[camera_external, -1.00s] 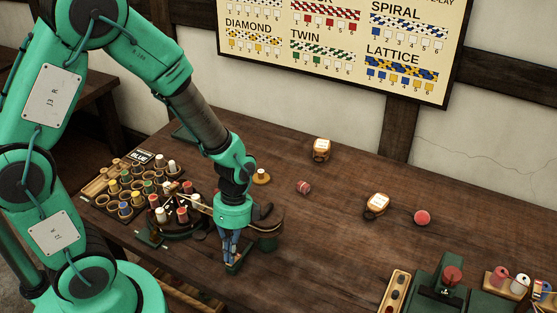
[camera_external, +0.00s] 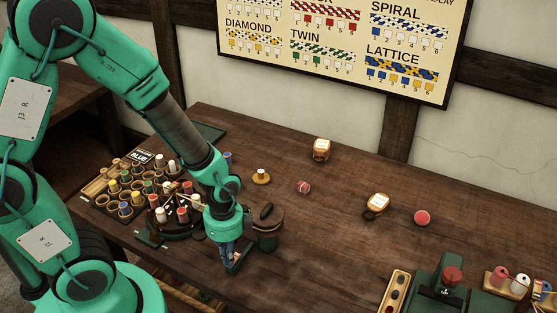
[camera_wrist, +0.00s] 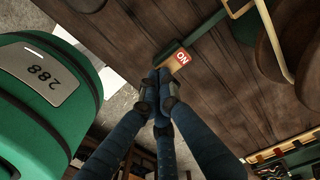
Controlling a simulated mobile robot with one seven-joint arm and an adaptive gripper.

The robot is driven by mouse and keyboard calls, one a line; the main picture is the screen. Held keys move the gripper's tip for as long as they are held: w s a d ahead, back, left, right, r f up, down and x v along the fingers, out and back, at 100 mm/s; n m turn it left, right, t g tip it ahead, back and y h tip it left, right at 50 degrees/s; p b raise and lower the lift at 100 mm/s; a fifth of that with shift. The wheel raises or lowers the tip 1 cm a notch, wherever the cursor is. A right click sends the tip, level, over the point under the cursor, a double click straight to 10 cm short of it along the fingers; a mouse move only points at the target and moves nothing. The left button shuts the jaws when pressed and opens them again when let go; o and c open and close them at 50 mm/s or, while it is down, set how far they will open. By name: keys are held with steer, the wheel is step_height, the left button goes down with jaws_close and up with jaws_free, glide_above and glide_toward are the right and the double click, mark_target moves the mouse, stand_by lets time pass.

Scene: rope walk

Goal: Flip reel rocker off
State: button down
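The reel rocker is a small dark green switch box (camera_external: 240,262) near the table's front edge in the external view. In the wrist view its red ON label (camera_wrist: 183,58) shows beside my fingertips. My gripper (camera_external: 229,264) points down at the left side of the switch box, low over the table. In the wrist view the blue fingers of my gripper (camera_wrist: 161,82) come together, with nothing seen between them. The fingers hide part of the rocker, and I cannot tell whether they touch it.
A brown reel with a green base (camera_external: 267,238) stands just right of my gripper. A round braiding stand with several bobbins (camera_external: 178,220) is to the left, near a bobbin rack (camera_external: 125,195). The middle of the table is mostly clear.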

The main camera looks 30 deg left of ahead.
steer(key=shift+s+f, duration=0.2)
steer(key=shift+w, duration=0.35)
steer(key=shift+w+r, duration=0.15)
steer(key=shift+w, duration=0.4)
steer(key=shift+r+p, duration=0.1)
steer(key=shift+p, duration=0.2)
